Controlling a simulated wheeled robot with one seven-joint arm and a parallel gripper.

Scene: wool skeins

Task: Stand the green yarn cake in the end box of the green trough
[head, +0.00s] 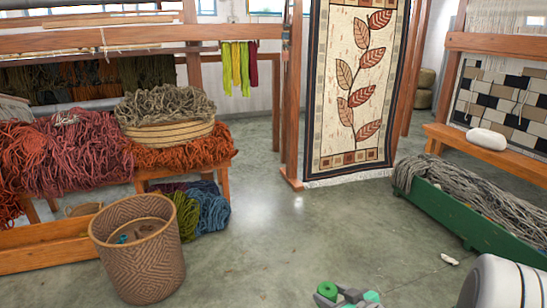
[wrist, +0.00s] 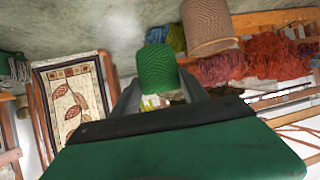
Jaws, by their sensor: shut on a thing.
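The green yarn cake (wrist: 157,66) is held between the two grey fingers of my gripper (wrist: 160,88) in the wrist view. It is a ribbed green cylinder, and the fingers hide part of its sides. In the head view the cake (head: 327,289) shows small at the bottom edge, beside my gripper (head: 346,298), in the air over the floor. The green trough (head: 465,226) lies on the floor at the right of the head view, up and right of my gripper. Grey yarn fills the part that shows. I cannot make out its end box clearly.
A woven basket (head: 137,250) stands on the floor at left, near a bench heaped with red and orange wool (head: 85,155). A wooden bench (head: 500,150) with a white bundle (head: 487,139) stands behind the trough. The concrete floor (head: 290,230) between is mostly clear.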

